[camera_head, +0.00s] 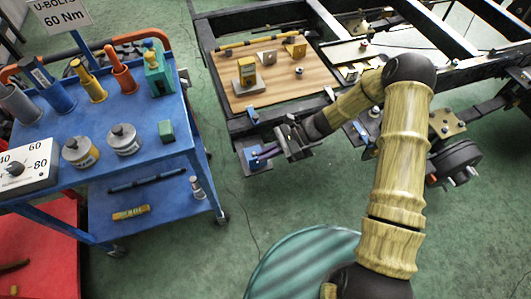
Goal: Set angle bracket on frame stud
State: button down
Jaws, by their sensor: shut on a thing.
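My gripper (275,151) is at the near left corner of the chassis frame, with its fingers pointing left. It is shut on a small blue angled piece (257,157), which looks like the angle bracket. The piece is close to the frame's corner end; I cannot tell whether it touches the frame. A small blue fitting with an upright pin (252,113) sits on the frame rail just behind, and may be a stud. Any stud under the held piece is hidden.
A wooden board (275,92) on the frame carries yellow blocks, a grey plate and a rod. A blue cart (150,143) with bottles, cans and tools stands at left. Dark rails (455,30) run behind my arm. Green floor is open between cart and frame.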

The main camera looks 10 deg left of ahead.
jog(key=shift+f, duration=0.35)
dwell(0.3)
jog(key=c, duration=1.5)
grip_release()
jog(key=shift+a, duration=0.1)
jog(key=shift+s+r+p, duration=0.1)
jog(key=shift+r+p, duration=0.7)
jog(key=shift+r, duration=0.1)
jog(key=shift+r+p, duration=0.55)
jog(key=shift+r, duration=0.05)
